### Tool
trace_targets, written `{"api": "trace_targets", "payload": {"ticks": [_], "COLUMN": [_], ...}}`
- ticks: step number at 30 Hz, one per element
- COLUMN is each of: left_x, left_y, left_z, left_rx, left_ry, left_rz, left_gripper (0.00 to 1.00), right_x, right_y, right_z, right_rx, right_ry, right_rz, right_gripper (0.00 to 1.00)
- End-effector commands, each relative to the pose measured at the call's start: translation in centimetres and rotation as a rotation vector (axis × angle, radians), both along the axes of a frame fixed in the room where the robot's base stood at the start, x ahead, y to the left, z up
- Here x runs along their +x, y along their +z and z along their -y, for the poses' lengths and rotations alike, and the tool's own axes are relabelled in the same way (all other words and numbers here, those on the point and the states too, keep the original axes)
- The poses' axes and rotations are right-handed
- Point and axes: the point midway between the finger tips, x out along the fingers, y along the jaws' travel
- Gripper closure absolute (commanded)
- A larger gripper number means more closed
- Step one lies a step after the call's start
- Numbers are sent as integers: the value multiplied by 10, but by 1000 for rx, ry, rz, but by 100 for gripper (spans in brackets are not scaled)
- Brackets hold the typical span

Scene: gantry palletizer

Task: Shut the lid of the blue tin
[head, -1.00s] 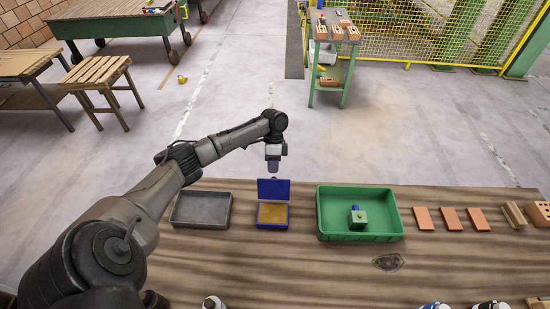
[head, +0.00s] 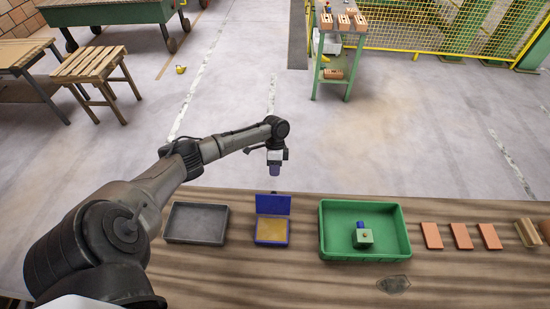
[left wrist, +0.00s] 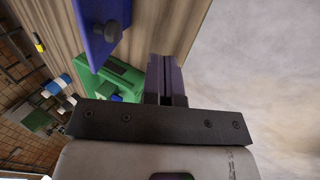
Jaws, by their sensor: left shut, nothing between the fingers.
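The blue tin (head: 259,241) stands on the wooden table, with a yellowish inside showing. Its lid (head: 273,204) is open and stands up at the tin's far edge. My left gripper (head: 275,172) is beyond the lid, on its far side, pointing down. In the left wrist view its fingers (left wrist: 164,80) are together and empty. That view also shows the blue lid (left wrist: 97,30) with a dark knob (left wrist: 107,32), to the left of the fingers and apart from them in the picture. My right gripper is in no view.
A grey tray (head: 195,224) is left of the tin. Several flat bricks (head: 461,236) lie farther right. The floor beyond the table's far edge is clear near my gripper.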

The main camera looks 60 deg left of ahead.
Motion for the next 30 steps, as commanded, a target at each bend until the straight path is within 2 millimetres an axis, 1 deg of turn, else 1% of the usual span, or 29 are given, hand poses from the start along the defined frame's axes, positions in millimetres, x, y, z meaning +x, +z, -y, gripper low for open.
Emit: {"api": "trace_targets", "payload": {"ticks": [3,5,6,12,15,20,30], "left_x": [-6,-8,-11,-22,-25,-27,-27], "left_y": [-19,-26,-19,-16,-16,-16,-16], "left_z": [9,13,18,36,40,44,44], "left_rx": [-3,-2,0,1,0,1,1], "left_ry": [-1,-1,-4,-3,-1,-1,-1], "left_rz": [-2,-1,1,1,0,1,1], "left_gripper": [100,100,100,100,100,100,100], "right_x": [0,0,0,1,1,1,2], "right_y": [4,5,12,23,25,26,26], "right_z": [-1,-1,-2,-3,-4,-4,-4], "right_rx": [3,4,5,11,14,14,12], "right_ry": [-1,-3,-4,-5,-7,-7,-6], "right_rz": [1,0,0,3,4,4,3], "right_gripper": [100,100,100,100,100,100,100]}}
